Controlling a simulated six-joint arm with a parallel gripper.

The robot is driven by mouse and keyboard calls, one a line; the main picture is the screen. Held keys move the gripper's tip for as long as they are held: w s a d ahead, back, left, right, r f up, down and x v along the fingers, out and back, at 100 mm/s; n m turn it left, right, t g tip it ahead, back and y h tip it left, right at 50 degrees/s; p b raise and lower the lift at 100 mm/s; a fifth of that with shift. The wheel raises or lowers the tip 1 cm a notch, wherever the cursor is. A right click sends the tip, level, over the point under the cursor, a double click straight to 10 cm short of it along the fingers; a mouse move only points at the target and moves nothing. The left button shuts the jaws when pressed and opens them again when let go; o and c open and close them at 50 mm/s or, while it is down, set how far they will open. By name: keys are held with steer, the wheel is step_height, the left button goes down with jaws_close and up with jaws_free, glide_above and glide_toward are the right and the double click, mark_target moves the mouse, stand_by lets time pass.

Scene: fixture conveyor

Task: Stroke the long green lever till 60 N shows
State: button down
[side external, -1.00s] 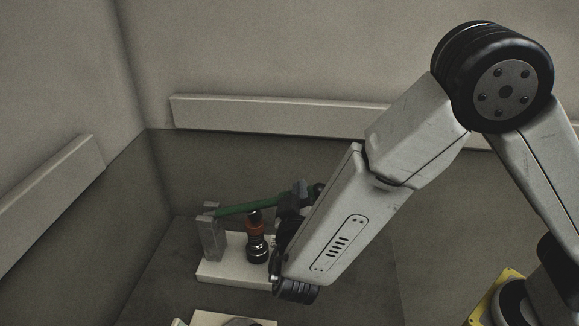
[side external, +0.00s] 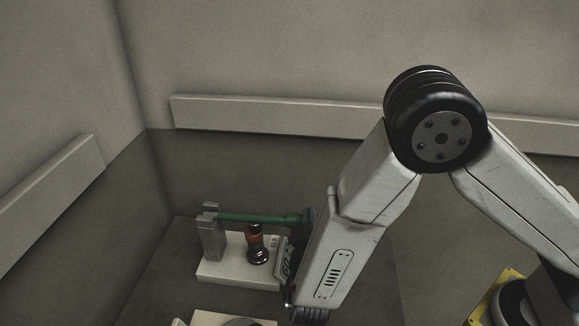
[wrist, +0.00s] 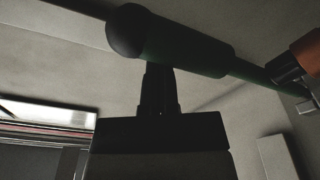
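The long green lever (side external: 250,218) runs about level from a grey post to its thicker handle end beside my arm. In the wrist view its dark handle (wrist: 180,45) crosses the top. My gripper (wrist: 158,80) meets the handle there; the handle covers the fingertips, so their opening is unclear. In the side view my arm hides most of the gripper. A small display (side external: 286,268) beside my arm carries light digits resembling 60, partly hidden and hard to read. An orange-banded dark cylinder (side external: 256,243) stands under the lever.
The grey post (side external: 211,240) and cylinder stand on a pale base (side external: 225,272). Another pale block (side external: 215,318) shows at the bottom edge. Walls with pale rails (side external: 300,112) surround the dark floor. The floor left of the base is clear.

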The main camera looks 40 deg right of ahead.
steer(key=shift+r, duration=0.1)
steer(key=shift+w+d+r, duration=0.1)
steer(key=shift+w+r, duration=0.05)
steer(key=shift+r, duration=0.6)
steer(key=shift+w+d+r, duration=0.1)
steer(key=shift+w+r, duration=0.05)
steer(key=shift+r, duration=0.6)
steer(key=r+v, duration=0.1)
steer(key=v, duration=0.8)
steer(key=shift+a+f, duration=0.3)
steer(key=shift+a, duration=0.25)
steer(key=shift+s, duration=0.15)
steer(key=s+d+f+n+g+y, duration=0.1)
steer(key=s+d+f+g+y, duration=0.25)
steer(key=d+g, duration=0.5)
steer(key=s+d+f+g+y, duration=0.25)
steer(key=d+g+y, duration=0.25)
steer(key=d+g, duration=0.35)
steer(key=shift+w+d+r+n+t+y, duration=0.1)
steer(key=shift+w+d+r+t+y, duration=0.25)
steer(key=shift+d+r+t+y, duration=0.35)
steer(key=shift+w+d+r+n+t+y, duration=0.1)
steer(key=shift+w+d+r+t+y, duration=0.3)
steer(key=shift+t+y, duration=0.45)
steer(key=shift+w+d+r+n+t+y, duration=0.1)
steer(key=shift+w+d+r+t+y, duration=0.4)
steer(key=shift+t, duration=0.45)
